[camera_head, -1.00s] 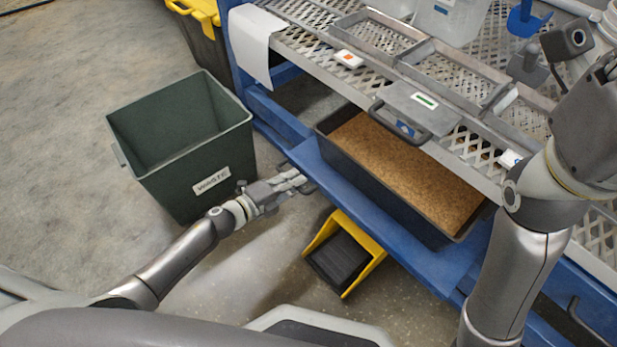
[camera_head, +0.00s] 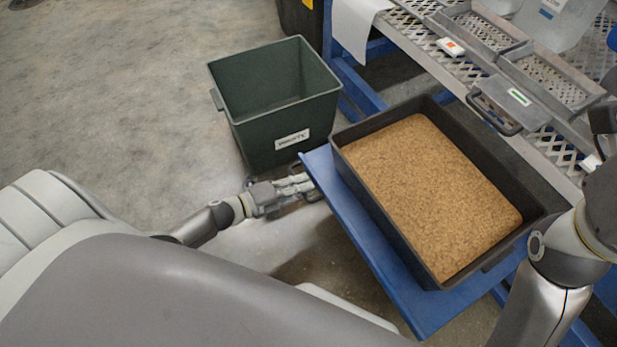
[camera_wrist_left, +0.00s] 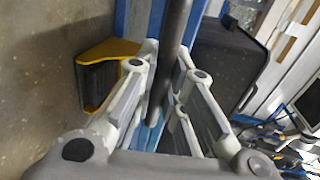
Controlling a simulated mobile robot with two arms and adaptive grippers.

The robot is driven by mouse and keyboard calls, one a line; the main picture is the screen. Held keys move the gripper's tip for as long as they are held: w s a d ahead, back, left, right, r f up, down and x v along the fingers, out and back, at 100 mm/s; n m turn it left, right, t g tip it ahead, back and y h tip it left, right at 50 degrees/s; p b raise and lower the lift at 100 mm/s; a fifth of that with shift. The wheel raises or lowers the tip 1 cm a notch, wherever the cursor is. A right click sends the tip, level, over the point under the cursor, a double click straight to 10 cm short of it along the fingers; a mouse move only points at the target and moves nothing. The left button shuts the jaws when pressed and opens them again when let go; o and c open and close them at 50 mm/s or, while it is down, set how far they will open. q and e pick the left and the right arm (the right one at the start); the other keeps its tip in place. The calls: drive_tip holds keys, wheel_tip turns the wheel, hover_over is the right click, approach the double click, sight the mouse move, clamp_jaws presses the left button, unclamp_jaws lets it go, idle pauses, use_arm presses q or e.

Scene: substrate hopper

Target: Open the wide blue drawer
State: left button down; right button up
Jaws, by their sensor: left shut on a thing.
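The wide blue drawer (camera_head: 362,232) stands pulled out from the blue frame, its blue front edge well clear of the rack. A dark tray (camera_head: 372,193) filled with brown granular substrate (camera_head: 430,190) rides on it. My left gripper (camera_head: 303,187) is at the left end of the drawer's front. In the left wrist view its fingers (camera_wrist_left: 170,75) are closed around a dark bar handle (camera_wrist_left: 175,35). The handle is mostly hidden by the fingers in the head view. My right arm shows at the right edge; its gripper is out of view.
A green waste bin (camera_head: 262,125) stands just left of the drawer's left corner. A metal mesh shelf (camera_head: 425,40) with frames and clear containers (camera_head: 555,22) is above and behind. A yellow-and-black item (camera_wrist_left: 105,70) is on the floor near the gripper.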

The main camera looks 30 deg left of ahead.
use_arm(q)
drive_tip(key=shift+s+a, duration=0.25)
drive_tip(key=shift+s, duration=0.2)
drive_tip(key=c, duration=1.5)
unclamp_jaws()
drive_tip(key=shift+s+a, duration=0.1)
drive_tip(key=v, duration=1.1)
drive_tip(key=shift+s+a, duration=0.2)
drive_tip(key=shift+s, duration=0.15)
drive_tip(key=shift+r, duration=0.1)
